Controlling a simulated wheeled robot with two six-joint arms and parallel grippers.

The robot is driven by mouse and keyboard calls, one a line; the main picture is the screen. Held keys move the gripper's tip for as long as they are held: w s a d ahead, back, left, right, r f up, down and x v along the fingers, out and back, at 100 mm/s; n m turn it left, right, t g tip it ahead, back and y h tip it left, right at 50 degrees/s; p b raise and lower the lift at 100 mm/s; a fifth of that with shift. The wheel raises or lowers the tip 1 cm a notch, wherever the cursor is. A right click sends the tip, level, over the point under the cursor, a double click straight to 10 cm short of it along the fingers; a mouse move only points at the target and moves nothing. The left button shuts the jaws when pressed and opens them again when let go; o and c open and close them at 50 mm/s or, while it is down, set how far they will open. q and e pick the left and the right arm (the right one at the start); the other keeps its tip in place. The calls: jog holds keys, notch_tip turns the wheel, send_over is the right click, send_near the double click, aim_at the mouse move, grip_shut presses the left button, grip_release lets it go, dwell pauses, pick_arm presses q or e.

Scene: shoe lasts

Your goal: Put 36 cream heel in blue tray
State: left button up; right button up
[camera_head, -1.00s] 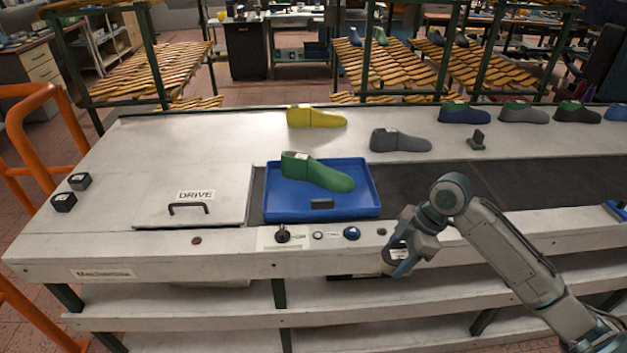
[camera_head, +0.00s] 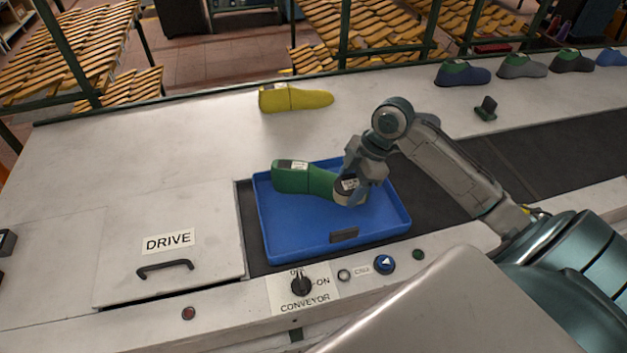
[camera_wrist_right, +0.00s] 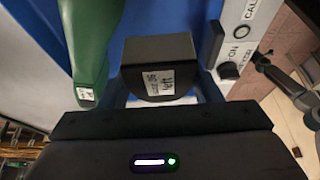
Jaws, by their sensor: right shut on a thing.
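The blue tray (camera_head: 285,243) sits on the bench with a green shoe last (camera_head: 293,178) lying in it. My right gripper (camera_head: 354,190) is over the tray's right half, beside the toe of the green last. My left gripper is out of view.
A yellow last (camera_head: 295,98) stands behind the tray. The DRIVE cover (camera_head: 165,215) lies left of the tray; a conveyor switch (camera_head: 301,285) and buttons are in front.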

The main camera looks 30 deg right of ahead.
jog(key=p, duration=0.2)
send_over(340, 221)
jog(key=d, duration=0.1)
jog(key=f, duration=0.5)
jog(key=shift+s+d, duration=0.15)
jog(key=shift+s, duration=0.2)
jog(key=shift+f, duration=0.3)
notch_tip(340, 221, down, 4)
jog(key=shift+w+r+p, duration=0.1)
jog(key=shift+w+p, duration=0.05)
jog(key=shift+p, duration=0.35)
jog(key=shift+f, duration=0.3)
jog(key=o, duration=1)
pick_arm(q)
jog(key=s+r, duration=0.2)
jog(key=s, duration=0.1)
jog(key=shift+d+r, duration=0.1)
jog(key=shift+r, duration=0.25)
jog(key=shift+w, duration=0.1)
pick_arm(e)
jog(key=shift+r, duration=0.1)
